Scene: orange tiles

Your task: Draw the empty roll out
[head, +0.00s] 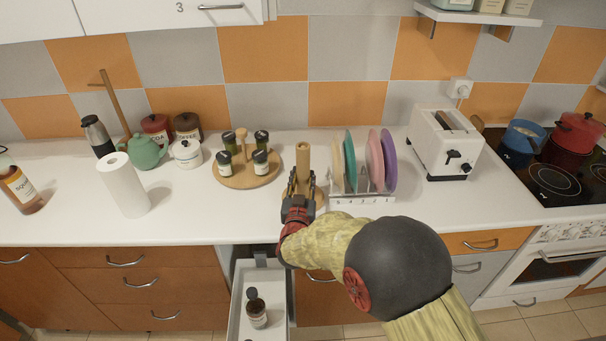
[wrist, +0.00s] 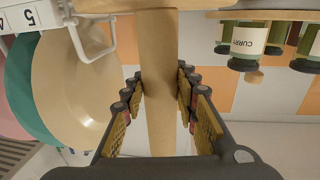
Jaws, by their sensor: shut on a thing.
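The empty roll (head: 303,160) is a plain brown cardboard tube. It stands upright on the counter, in front of the tiled wall, between the spice rack and the plate rack. A round wooden base (head: 319,199) shows at its foot, partly hidden by my gripper. My gripper (head: 300,183) reaches in from the front and is shut on the roll. In the wrist view the roll (wrist: 160,70) runs between the two finger pads of my gripper (wrist: 160,88). Whether a post stands inside the tube cannot be seen.
The plate rack (head: 362,199) stands close on the right and the round spice rack (head: 245,180) on the left. A full paper roll (head: 123,187) stands farther left. An open drawer (head: 240,310) with a bottle (head: 256,308) lies below.

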